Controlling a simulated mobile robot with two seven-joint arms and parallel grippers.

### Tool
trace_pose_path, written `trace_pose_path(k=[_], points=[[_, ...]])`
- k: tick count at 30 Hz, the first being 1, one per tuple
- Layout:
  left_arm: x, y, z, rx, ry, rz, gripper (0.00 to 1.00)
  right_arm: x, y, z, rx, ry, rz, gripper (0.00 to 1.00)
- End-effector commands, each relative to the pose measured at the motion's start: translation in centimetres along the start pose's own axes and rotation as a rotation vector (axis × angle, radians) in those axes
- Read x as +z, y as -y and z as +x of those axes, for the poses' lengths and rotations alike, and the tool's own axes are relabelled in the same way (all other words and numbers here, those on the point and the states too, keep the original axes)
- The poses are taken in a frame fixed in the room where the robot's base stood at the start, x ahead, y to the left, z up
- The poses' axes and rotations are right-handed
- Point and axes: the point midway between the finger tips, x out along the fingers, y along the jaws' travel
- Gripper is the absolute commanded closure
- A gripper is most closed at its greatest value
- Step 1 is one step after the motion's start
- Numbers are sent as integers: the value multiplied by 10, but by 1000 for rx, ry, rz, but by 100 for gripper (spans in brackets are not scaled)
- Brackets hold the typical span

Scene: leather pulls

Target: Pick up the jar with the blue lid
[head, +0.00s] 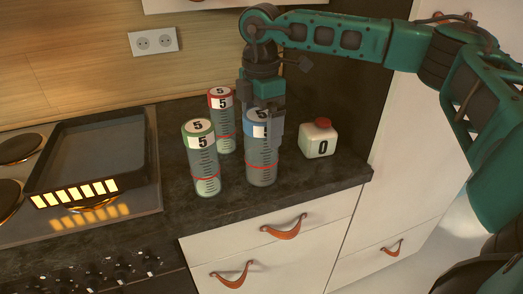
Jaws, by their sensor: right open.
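The jar with the blue lid (261,165) stands upright on the dark countertop, with a "5" label and a red line around it. My right gripper (264,120) comes down from above over this jar's top, with its fingers at the lid and upper side. The gripper is open, and it hides part of the blue lid. I cannot tell whether the fingers touch the jar. My left gripper is not in view.
A green-lidded jar (205,165) stands left of the blue-lidded jar, and a red-lidded jar (222,128) stands behind. A white container with a red cap (317,140) stands to the right. A dark pan (92,145) sits on the stove. The counter's front right is clear.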

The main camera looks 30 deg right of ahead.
Motion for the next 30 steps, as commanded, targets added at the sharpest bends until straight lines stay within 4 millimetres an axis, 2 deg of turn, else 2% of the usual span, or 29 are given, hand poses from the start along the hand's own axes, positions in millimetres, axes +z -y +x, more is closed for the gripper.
trace_pose_path(k=[5, 12, 30], points=[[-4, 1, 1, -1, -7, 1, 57, 0, 0, 19, 0, -1, 0, 0], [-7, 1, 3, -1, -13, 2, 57, 0, 0, 20, 0, -1, 0, 0], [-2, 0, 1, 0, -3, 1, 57, 0, 0, 20, 1, -1, 0, 56]])
